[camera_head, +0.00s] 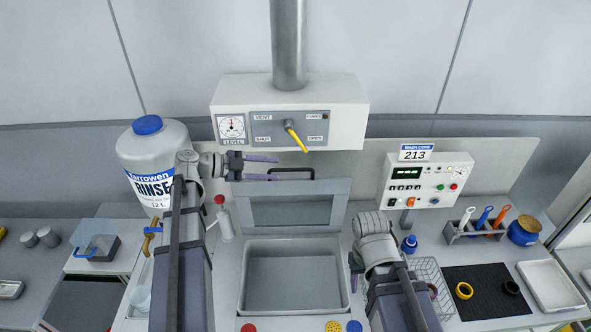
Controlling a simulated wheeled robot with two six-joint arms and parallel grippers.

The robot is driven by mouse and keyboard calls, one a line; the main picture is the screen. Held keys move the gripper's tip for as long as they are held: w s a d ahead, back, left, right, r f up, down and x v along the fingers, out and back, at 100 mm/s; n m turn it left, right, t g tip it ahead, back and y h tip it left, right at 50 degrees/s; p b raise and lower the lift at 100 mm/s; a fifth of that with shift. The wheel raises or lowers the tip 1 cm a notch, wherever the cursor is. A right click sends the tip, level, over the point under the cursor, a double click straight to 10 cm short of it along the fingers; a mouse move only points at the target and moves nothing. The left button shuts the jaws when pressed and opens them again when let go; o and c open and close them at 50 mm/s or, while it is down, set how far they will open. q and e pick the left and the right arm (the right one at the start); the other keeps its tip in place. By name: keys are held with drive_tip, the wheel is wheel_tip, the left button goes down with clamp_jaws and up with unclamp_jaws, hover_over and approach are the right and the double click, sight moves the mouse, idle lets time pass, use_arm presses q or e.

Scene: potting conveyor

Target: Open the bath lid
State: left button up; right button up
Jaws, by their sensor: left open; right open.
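The bath lid (338,206) is a grey framed panel with a dark window. It stands raised, hinged behind the bath (292,280), whose open basin shows empty in front of it. The lid's dark handle (303,172) is at its top edge. My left gripper (277,168) is open, its two purple fingers pointing right, with their tips next to the left end of the handle; I cannot tell whether they touch it. My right gripper (354,272) is open beside the bath's right rim, partly hidden by its own arm.
A white rinse jug (150,150) stands left of the lid. A vent box (235,100) with a yellow lever (297,138) hangs above. A control box (425,180), a wire basket (428,272) and a black mat (485,302) are on the right.

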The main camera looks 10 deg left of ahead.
sight(288, 170)
use_arm(q)
drive_tip(key=b+x, duration=0.1)
drive_tip(key=x, duration=0.5)
drive_tip(key=shift+f+b, duration=0.15)
drive_tip(key=shift+b, duration=0.25)
drive_tip(key=shift+x, duration=0.85)
clamp_jaws()
drive_tip(key=shift+s, duration=0.1)
